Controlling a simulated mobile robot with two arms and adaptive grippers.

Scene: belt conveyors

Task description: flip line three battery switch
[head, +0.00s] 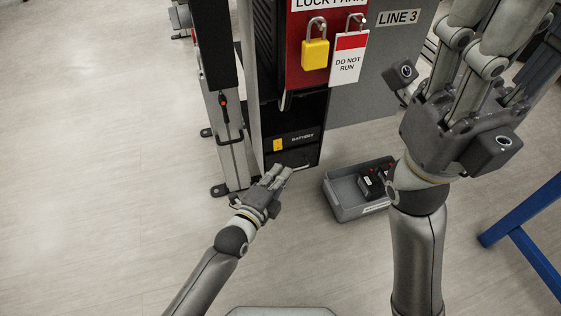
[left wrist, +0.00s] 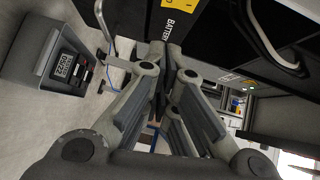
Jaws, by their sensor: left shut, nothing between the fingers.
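The line three cabinet carries a LINE 3 sign (head: 398,18). Low in its open bay is a black battery unit (head: 305,137) marked BATTERY, with a yellow label (head: 278,145). The BATTERY lettering (left wrist: 168,25) also shows in the left wrist view. I cannot make out the switch itself. My left gripper (head: 283,174) is shut and empty, just in front of the unit's lower front; the shut fingers (left wrist: 165,85) also show in the left wrist view. I cannot tell whether they touch it. My right gripper is raised at the upper right, its fingertips cut off by the frame.
A grey bin (head: 346,207) holding black parts stands on the floor right of the battery bay. A yellow padlock (head: 315,54) and a DO NOT RUN tag (head: 348,60) hang on the red panel above. A blue frame (head: 525,210) stands at the right. The left floor is clear.

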